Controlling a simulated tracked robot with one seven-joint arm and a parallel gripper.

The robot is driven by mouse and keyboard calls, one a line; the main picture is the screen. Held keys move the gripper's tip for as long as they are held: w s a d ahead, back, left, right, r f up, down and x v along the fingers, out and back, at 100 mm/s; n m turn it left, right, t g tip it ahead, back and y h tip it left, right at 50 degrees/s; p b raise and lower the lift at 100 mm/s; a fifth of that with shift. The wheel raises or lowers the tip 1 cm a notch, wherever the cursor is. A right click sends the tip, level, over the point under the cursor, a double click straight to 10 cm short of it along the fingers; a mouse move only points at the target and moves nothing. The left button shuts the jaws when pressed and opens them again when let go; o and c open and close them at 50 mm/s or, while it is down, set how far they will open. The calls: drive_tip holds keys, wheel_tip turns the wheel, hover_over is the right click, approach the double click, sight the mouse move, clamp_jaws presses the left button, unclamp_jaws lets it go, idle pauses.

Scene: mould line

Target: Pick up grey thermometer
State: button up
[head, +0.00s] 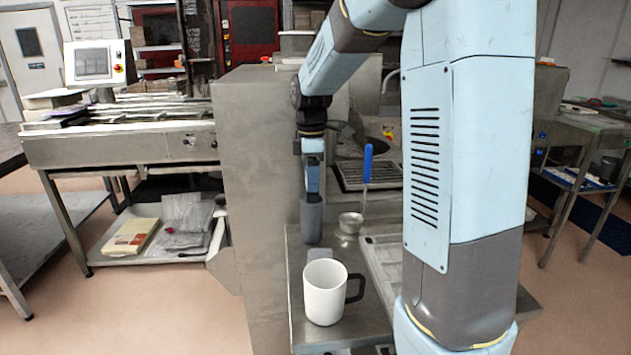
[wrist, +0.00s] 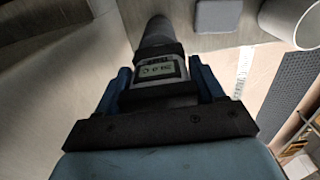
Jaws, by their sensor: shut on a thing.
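The grey thermometer (head: 311,219) is upright at the left edge of the steel counter (head: 305,335), below my gripper (head: 312,165) in the head view. In the wrist view, my gripper (wrist: 163,84) has its blue fingers shut on the sides of the thermometer (wrist: 156,35). Its small lit display faces the camera, but the digits are too small to read surely. The grey cylindrical end points away from my wrist. I cannot tell whether its lower end touches the counter.
A white mug (head: 325,293) with a dark handle stands nearer on the counter; it also shows in the wrist view (wrist: 293,17). A flat grey block (head: 321,254) lies behind it. A small metal cup (head: 350,222) and blue-handled tool (head: 367,164) are to the right.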

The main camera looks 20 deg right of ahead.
drive_tip(key=shift+r, duration=0.15)
wheel_tip(320, 180, up, 18)
drive_tip(key=shift+f, duration=0.1)
idle(0.5)
idle(0.3)
